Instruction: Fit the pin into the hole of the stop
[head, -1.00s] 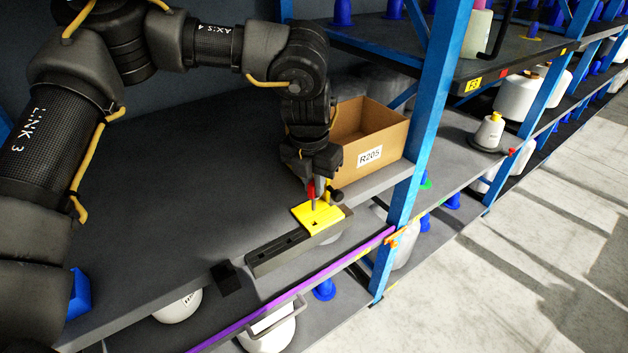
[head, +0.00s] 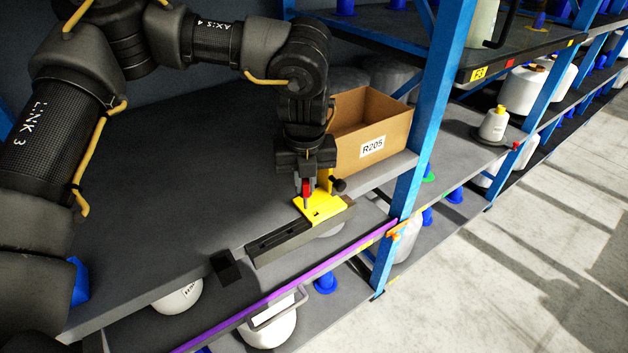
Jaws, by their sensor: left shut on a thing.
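The stop is a yellow block (head: 323,208) with a dark hole in its top. It sits on a dark grey rail at the shelf's front edge, with a yellow upright and a black knob at its back. My left gripper (head: 307,187) points down above the stop's left part, shut on the pin (head: 306,189). The pin shows a red upper part and a short grey lower end, and stands about upright. Its lower end appears left of the visible hole; I cannot tell whether it touches the stop. My right gripper is not in view.
The grey rail (head: 285,240) runs along the shelf edge. A cardboard box (head: 398,133) labelled R205 stands close behind the stop. A blue rack post (head: 425,130) rises to the right. The dark shelf top (head: 170,190) to the left is clear.

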